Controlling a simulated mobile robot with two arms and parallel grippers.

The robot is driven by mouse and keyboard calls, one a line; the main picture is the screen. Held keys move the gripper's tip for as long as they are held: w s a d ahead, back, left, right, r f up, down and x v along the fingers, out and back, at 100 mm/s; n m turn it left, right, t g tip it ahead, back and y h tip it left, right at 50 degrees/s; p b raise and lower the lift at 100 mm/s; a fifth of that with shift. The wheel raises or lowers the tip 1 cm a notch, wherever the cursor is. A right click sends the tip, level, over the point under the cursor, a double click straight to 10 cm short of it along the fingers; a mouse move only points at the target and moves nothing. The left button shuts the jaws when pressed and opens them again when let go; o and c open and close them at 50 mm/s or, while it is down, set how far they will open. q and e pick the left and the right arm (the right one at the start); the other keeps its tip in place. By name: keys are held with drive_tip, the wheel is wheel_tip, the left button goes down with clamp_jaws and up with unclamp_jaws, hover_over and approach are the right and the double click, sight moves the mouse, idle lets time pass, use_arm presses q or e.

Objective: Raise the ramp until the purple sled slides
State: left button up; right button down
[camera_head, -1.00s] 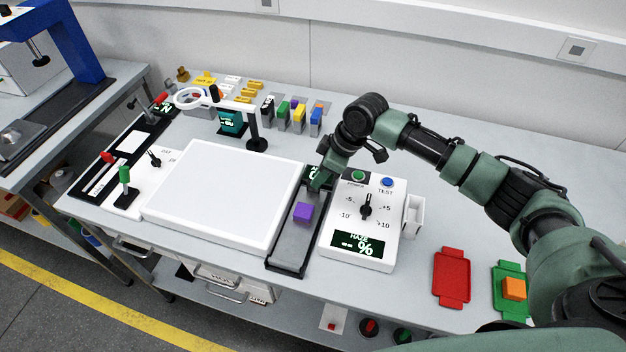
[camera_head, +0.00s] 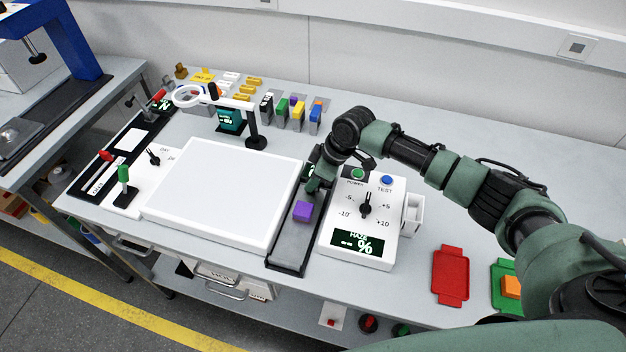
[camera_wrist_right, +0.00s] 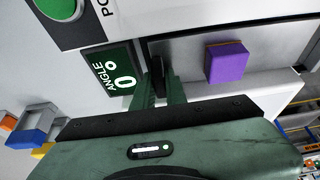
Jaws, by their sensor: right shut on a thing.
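The purple sled (camera_head: 302,211) rests on the dark grey ramp (camera_head: 290,245), a narrow board between the white light panel and the white haze meter. It also shows in the right wrist view (camera_wrist_right: 227,62). My right gripper (camera_head: 315,186) is at the far end of the ramp, behind the sled and apart from it. In the right wrist view the gripper (camera_wrist_right: 161,88) is shut on a dark upright piece at the ramp's end. The angle display (camera_wrist_right: 113,70) beside it reads 0. My left gripper is not in view.
The white light panel (camera_head: 225,195) lies left of the ramp. The haze meter (camera_head: 362,222) with knob and buttons stands close on the right. A magnifier lamp (camera_head: 255,130) stands behind the panel. A red tray (camera_head: 451,275) and a green tray (camera_head: 497,288) with an orange block lie at right.

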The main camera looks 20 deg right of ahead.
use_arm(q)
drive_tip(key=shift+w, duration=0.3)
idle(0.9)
